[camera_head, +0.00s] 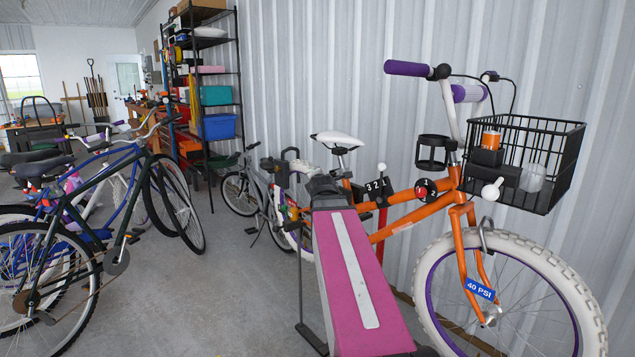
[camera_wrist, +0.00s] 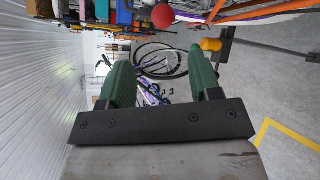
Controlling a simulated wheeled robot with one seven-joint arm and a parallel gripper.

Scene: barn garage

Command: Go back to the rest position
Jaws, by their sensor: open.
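My gripper (camera_wrist: 160,65) shows in the wrist view as two green fingers on a black bar. The fingers stand wide apart, with nothing between them. Beyond the gap, apart from the fingers, there are bicycles (camera_wrist: 160,60) farther off. I cannot make out my gripper in the head view. No task object is named.
An orange bicycle (camera_head: 408,208) with a black wire basket (camera_head: 547,165) stands by the corrugated wall at the right. Several bicycles (camera_head: 98,215) fill the left. A shelf (camera_head: 240,85) stands behind. Grey floor (camera_head: 205,300) is clear between. A pink, white-striped panel (camera_head: 338,290) is close in front.

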